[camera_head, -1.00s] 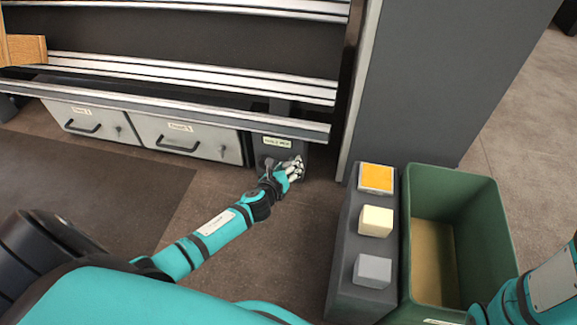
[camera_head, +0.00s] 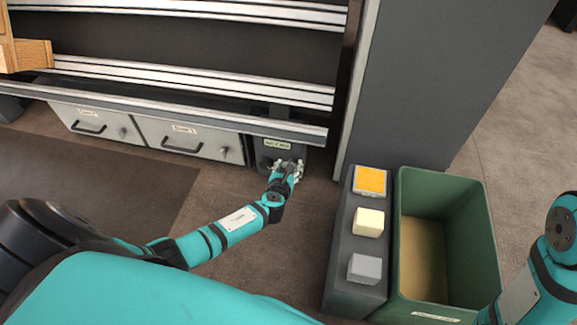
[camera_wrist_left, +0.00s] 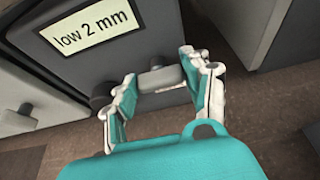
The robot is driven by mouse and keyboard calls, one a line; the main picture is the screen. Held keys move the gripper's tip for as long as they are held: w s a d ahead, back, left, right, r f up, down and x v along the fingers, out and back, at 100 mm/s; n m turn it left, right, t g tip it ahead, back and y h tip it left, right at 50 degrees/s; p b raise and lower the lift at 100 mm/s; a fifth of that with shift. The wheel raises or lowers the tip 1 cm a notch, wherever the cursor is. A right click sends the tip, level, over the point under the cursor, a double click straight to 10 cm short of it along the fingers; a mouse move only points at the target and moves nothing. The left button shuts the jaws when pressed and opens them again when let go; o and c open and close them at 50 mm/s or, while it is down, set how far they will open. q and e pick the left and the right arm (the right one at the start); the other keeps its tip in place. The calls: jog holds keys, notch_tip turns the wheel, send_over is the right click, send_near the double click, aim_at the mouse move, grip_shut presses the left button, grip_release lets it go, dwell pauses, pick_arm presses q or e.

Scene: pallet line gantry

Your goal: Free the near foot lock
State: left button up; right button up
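The foot lock is a dark grey box (camera_head: 293,153) low at the foot of the frame, with a pale label. In the left wrist view the label (camera_wrist_left: 88,22) reads "low 2 mm", and a light grey handle (camera_wrist_left: 160,79) sticks out from the box's face (camera_wrist_left: 150,45). My left gripper (camera_head: 289,164) is at the front of this box. In the left wrist view its fingers (camera_wrist_left: 162,82) stand wide apart, one on each side of the handle; I cannot tell whether they touch it. My right gripper is out of view; only the right arm shows.
Two grey drawers (camera_head: 188,141) with handles are left of the box. Metal rails (camera_head: 200,117) run just above it. A grey pillar (camera_head: 430,80) stands right of it. A dark stand (camera_head: 345,245) with three coloured blocks and a green bin (camera_head: 490,235) are nearer right.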

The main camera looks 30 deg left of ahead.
pick_arm(q)
jog(key=o, duration=0.4)
jog(key=v, duration=1.2)
jog(key=shift+r, duration=0.1)
